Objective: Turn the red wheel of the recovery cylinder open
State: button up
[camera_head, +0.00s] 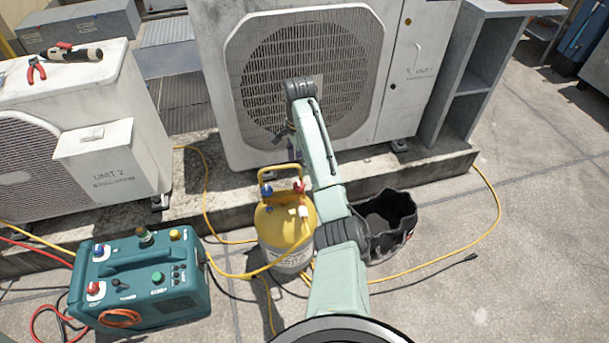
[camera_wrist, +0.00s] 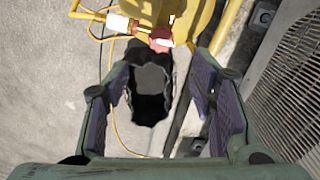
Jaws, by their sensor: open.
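The yellow recovery cylinder (camera_head: 286,238) stands upright on the ground in front of the large condenser. Its red wheel (camera_head: 299,187) is on top at the right, under the yellow handle, with a blue wheel (camera_head: 267,190) at the left. In the wrist view the red wheel (camera_wrist: 160,39) is at the top centre, beyond the fingertips and roughly in line with the gap between them. My gripper (camera_wrist: 161,66) is open and empty, its two fingers wide apart, apart from the wheel. In the head view my arm mostly hides the gripper, above and behind the cylinder.
A black open bucket (camera_head: 398,222) stands right of the cylinder. A teal recovery machine (camera_head: 140,283) is at the lower left. Yellow hoses (camera_head: 235,272) cross the ground around the cylinder. The large condenser (camera_head: 225,130) stands close behind my gripper. Ground at the right is mostly clear.

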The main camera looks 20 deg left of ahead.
aim_at(300, 184)
notch_tip(300, 184, down, 10)
jog(key=shift+r, duration=0.1)
jog(key=shift+c, duration=0.6)
jog(key=c, duration=1)
